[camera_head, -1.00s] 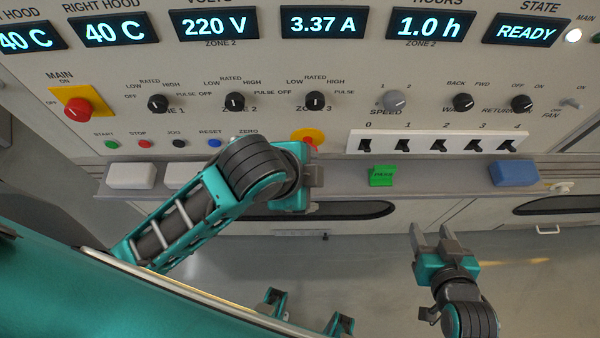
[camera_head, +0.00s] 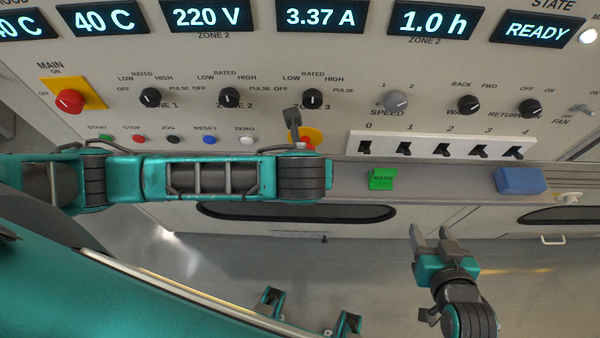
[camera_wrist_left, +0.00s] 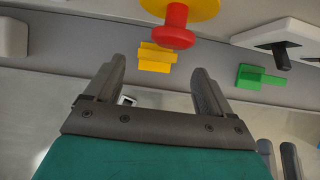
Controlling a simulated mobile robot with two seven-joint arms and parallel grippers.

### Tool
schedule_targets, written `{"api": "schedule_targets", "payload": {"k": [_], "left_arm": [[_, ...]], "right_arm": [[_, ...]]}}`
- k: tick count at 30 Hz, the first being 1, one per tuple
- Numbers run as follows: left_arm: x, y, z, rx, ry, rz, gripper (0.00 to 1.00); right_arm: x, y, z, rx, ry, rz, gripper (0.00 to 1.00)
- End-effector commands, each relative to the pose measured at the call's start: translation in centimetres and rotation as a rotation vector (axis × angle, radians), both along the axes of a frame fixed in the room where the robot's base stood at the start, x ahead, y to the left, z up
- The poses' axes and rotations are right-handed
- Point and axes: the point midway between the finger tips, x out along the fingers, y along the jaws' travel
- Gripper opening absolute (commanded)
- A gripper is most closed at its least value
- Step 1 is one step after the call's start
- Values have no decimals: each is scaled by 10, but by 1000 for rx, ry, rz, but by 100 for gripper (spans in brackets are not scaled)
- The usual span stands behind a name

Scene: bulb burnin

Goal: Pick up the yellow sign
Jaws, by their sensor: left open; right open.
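The yellow sign (camera_wrist_left: 157,57) shows in the left wrist view as a small block on the grey ledge, just below the red emergency-stop button (camera_wrist_left: 174,25). My left gripper (camera_wrist_left: 158,65) is open and empty. In that view the sign appears between its fingertips; I cannot tell how far beyond them it is. In the head view my left arm hides the sign, and my left gripper (camera_head: 293,125) is partly hidden by its own wrist near the button's yellow disc. My right gripper (camera_head: 431,234) is open and empty, low at the right, away from the ledge.
A green sign (camera_head: 382,179) and a blue block (camera_head: 520,181) sit on the ledge to the right. A white switch strip (camera_head: 437,146) juts out above the ledge. Knobs and a red main switch (camera_head: 69,101) line the panel. Floor space below is open.

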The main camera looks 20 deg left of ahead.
Motion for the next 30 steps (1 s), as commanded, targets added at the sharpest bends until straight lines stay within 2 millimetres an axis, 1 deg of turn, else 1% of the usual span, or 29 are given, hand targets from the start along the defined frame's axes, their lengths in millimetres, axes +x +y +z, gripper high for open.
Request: {"api": "schedule_targets", "payload": {"k": [1, 5, 9, 13, 16, 23, 30], "left_arm": [[2, 1, -4, 0, 1, 1, 83], [6, 3, -12, 0, 1, 1, 83], [15, 9, -31, 0, 1, 4, 83], [24, 12, -45, -1, 1, 2, 83], [27, 13, -50, -2, 0, 0, 83], [28, 13, -50, -2, 0, 0, 83], [28, 13, -50, -2, 0, 0, 61]], "right_arm": [[0, 0, -2, 0, 0, 0, 53], [0, 0, -5, 0, 1, 0, 53], [0, 0, -12, 0, 1, 0, 53], [-1, 0, -17, 1, 1, -1, 53], [-1, 0, -18, 1, 1, -1, 53], [-1, 0, -18, 1, 1, -1, 53], [-1, 0, -17, 1, 1, -1, 53]]}}
